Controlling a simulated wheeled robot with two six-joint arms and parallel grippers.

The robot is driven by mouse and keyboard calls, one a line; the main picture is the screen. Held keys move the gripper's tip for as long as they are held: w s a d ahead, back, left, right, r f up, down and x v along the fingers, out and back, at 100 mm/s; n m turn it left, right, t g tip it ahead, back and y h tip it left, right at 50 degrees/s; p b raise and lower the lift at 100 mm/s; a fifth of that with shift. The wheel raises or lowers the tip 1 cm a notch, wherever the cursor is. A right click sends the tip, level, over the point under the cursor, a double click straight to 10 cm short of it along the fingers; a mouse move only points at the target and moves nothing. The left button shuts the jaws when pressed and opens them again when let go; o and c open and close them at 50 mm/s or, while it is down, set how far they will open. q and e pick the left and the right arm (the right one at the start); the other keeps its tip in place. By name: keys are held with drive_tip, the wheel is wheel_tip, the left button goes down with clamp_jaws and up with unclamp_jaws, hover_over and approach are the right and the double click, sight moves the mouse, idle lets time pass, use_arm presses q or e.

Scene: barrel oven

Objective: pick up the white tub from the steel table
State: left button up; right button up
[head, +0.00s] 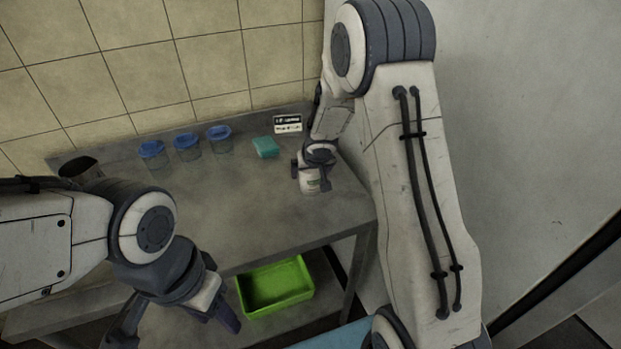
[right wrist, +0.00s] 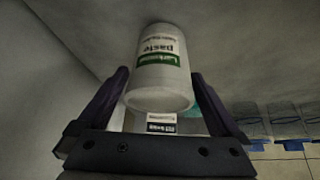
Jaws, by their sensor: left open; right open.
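The white tub (head: 309,186) stands on the steel table (head: 235,205) near its right end. The right wrist view shows the tub (right wrist: 160,85) with a green label reading "paste". My right gripper (head: 312,176) is around the tub in the head view, partly hiding it. In the right wrist view its two fingers stand open on either side of the tub, with a small gap showing by the lower part. My left gripper (head: 178,320) is open and empty, low in front of the table's front edge.
Several blue-lidded clear containers (head: 187,148) stand along the back of the table. A teal sponge-like block (head: 265,147) and a small black-and-white sign (head: 288,123) are behind the tub. A green bin (head: 275,287) sits on the lower shelf. The table's middle is clear.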

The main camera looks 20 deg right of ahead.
drive_tip(key=c, duration=1.5)
clamp_jaws()
drive_tip(key=shift+r, duration=0.15)
